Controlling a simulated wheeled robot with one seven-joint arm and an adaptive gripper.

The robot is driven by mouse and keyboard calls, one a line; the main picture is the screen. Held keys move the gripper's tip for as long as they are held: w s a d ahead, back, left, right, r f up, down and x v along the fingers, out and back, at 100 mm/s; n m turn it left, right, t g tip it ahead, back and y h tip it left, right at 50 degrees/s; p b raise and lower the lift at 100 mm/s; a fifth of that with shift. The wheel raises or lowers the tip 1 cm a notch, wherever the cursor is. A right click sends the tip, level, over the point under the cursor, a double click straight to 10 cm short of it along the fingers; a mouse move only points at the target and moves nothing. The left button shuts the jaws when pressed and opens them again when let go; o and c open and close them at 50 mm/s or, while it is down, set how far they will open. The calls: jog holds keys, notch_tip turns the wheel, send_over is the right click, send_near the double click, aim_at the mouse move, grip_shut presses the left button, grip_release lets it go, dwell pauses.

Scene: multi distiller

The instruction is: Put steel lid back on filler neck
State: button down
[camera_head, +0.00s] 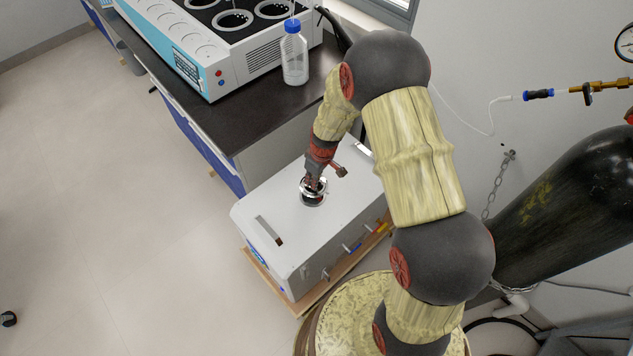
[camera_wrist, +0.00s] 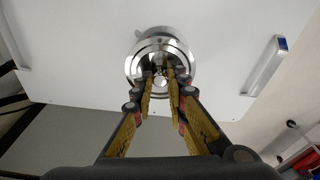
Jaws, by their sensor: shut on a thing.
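My gripper (camera_head: 313,186) points down over the top of the white box-shaped unit (camera_head: 290,232). Its fingers (camera_wrist: 161,80) are shut on the small middle knob of the round steel lid (camera_wrist: 147,46). The lid also shows as a bright disc in the head view (camera_head: 305,184), partly behind the fingers. The filler neck (camera_head: 313,203) is a steel-rimmed dark round opening in the unit's top, just below the lid. The lid covers part of it. I cannot tell whether lid and neck touch. In the wrist view the lid hides most of the neck.
Handles (camera_head: 268,231) are set on the unit's top at both ends. A dark bench (camera_head: 215,125) behind it carries a blue-white apparatus (camera_head: 205,50) and a blue-capped bottle (camera_head: 294,58). A black gas cylinder (camera_head: 570,200) stands at right.

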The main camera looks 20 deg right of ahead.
jog(key=shift+w+a, duration=0.15)
jog(key=shift+a, duration=0.1)
jog(key=shift+n, duration=0.4)
jog(key=shift+f, duration=0.1)
jog(key=shift+f+b, duration=1.75)
jog(key=shift+f, duration=0.95)
jog(key=shift+b, duration=0.35)
jog(key=shift+f+b, duration=0.6)
jog(key=c, duration=1.7)
grip_release()
